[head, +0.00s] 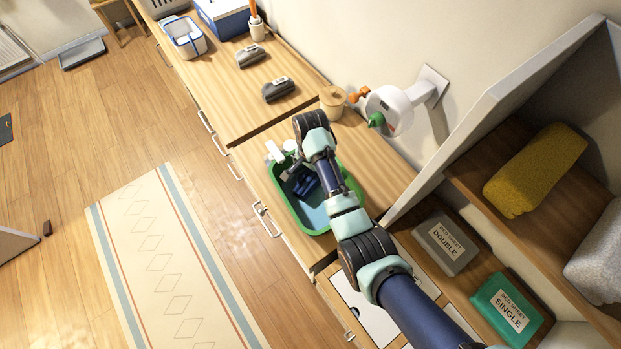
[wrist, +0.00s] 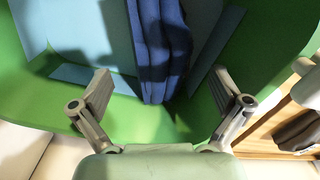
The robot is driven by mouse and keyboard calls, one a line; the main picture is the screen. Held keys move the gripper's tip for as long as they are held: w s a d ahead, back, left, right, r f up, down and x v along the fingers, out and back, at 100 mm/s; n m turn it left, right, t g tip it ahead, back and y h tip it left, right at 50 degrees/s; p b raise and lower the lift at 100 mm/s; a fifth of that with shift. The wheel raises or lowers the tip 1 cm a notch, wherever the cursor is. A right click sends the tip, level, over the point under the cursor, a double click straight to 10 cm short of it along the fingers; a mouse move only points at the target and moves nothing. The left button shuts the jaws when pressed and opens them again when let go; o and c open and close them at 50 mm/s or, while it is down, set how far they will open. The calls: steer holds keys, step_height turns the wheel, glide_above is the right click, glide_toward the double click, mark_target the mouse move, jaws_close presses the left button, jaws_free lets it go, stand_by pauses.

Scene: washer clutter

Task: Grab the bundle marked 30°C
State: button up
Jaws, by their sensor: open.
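A dark blue folded bundle (head: 306,184) lies in a green basin (head: 300,222) on the wooden counter. In the wrist view the blue bundle (wrist: 160,45) stands out between my fingers, with a seam down its middle. No 30°C mark is readable on it. My gripper (wrist: 163,88) is open over the basin, its fingers spread on either side of the bundle's near end, with nothing held. Two dark grey rolled bundles with small pale tags, one nearer (head: 278,90) and one farther (head: 249,56), lie on the counter; their tags are too small to read.
A wooden cup (head: 333,100) and a white wall-mounted device (head: 390,108) stand close beside my arm. A shelf at right holds a yellow folded cloth (head: 537,168). Boxes labelled bed sheet double (head: 447,243) and single (head: 506,309) lie below. The basin's walls surround the bundle.

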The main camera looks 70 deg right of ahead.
mark_target(310, 177)
step_height(310, 177, down, 5)
steer(key=shift+f+b, duration=0.1)
steer(key=shift+b, duration=0.25)
steer(key=shift+c, duration=0.3)
steer(key=c, duration=1.3)
step_height(310, 177, up, 20)
steer(key=p, duration=0.8)
